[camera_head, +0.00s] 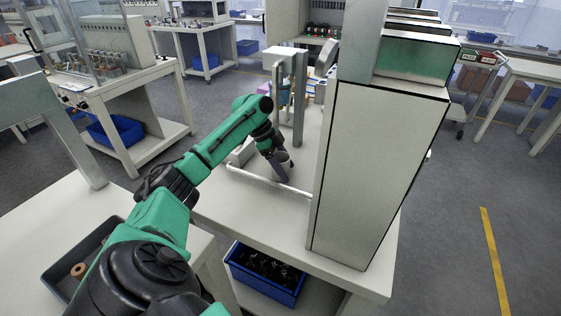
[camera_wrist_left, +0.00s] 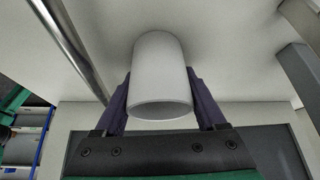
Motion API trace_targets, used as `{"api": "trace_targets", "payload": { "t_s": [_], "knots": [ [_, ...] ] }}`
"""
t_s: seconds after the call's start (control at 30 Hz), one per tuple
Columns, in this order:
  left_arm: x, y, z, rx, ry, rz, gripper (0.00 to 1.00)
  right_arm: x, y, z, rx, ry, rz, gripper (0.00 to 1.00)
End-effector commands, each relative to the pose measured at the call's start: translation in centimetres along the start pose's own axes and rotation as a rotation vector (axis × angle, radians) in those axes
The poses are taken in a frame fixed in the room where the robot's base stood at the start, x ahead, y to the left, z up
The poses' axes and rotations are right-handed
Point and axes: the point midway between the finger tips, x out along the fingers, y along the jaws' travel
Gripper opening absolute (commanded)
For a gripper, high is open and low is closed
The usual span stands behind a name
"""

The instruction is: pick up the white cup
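The white cup (camera_wrist_left: 160,70) is between the two dark purple fingers of my left gripper (camera_wrist_left: 160,95) in the left wrist view. The fingers lie against its opposite sides, and its round end faces the camera. In the head view my left arm reaches over the white bench, and the left gripper (camera_head: 279,168) points down at the cup (camera_head: 286,160), which is partly hidden by a finger. I cannot tell whether the cup is clear of the bench top. My right gripper is not in view.
A thin metal rail (camera_head: 262,184) runs along the bench (camera_head: 270,215) close to the gripper. A tall white cabinet (camera_head: 365,170) stands to the right, and grey uprights (camera_head: 300,100) rise behind. A dark tray (camera_head: 62,268) lies at lower left. A blue bin (camera_head: 262,285) sits under the bench.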

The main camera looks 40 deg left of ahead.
Motion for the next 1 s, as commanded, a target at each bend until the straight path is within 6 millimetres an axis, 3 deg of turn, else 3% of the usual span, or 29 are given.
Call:
{"api": "trace_targets", "payload": {
  "t_s": [0.03,0.07,0.47,0.63,0.8,1.0],
  "knots": [
    [0.0,0.0,0.0,0.000,0.000,0.000,0.27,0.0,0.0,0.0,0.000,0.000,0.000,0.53],
    [0.0,0.0,0.0,0.000,0.000,0.000,0.19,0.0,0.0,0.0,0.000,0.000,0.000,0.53],
    [-1.1,-0.1,-0.7,0.003,0.001,-0.002,0.19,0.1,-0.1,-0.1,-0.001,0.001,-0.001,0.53],
    [-4.6,-0.2,-2.7,0.004,0.005,-0.007,0.19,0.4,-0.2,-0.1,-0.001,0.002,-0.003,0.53],
    [-10.7,-0.1,-6.2,0.005,0.007,-0.007,0.19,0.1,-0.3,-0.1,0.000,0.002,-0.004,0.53],
    [-16.0,0.0,-9.2,0.002,0.003,-0.002,0.19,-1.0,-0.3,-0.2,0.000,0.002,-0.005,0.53]
  ]
}}
